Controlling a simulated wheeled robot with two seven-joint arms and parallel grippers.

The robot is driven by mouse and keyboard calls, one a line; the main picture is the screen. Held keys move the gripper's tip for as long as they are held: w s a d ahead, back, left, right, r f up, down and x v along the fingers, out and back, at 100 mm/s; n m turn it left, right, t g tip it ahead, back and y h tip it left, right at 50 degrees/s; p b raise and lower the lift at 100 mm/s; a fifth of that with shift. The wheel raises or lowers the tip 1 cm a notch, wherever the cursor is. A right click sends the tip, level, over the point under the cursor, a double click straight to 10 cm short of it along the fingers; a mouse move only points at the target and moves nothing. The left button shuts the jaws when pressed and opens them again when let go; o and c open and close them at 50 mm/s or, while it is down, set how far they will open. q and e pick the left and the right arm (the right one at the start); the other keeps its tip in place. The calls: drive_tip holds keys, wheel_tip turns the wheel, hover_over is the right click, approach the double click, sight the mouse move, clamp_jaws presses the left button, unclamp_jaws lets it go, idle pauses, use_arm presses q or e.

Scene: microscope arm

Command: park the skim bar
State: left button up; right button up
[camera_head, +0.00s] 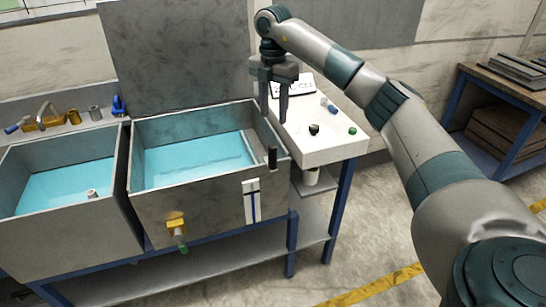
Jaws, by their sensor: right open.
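I cannot pick out the skim bar with certainty. A small dark upright piece (272,157), perhaps its handle, stands at the right front corner of the right tank (190,208). A pale strip (205,174) shows in that tank's blue liquid, but I cannot tell whether the two are joined. My right gripper (274,117) points down with its two fingers apart and nothing between them. It is above the right tank's right wall and the white side table's left edge, behind the dark piece. My left gripper is out of view.
The left tank (70,240) also holds blue liquid. The white side table (325,150) carries a black knob (314,129), a green knob (352,131) and small cylinders. A yellow valve (176,223) juts from the right tank's front. A tall grey panel (180,55) stands behind.

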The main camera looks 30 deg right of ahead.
sight(273, 158)
drive_tip(key=shift+f, duration=0.15)
wheel_tip(273, 158, down, 17)
drive_tip(key=p, duration=0.5)
drive_tip(key=shift+a+f+p, duration=0.1)
drive_tip(key=shift+p, duration=0.25)
clamp_jaws()
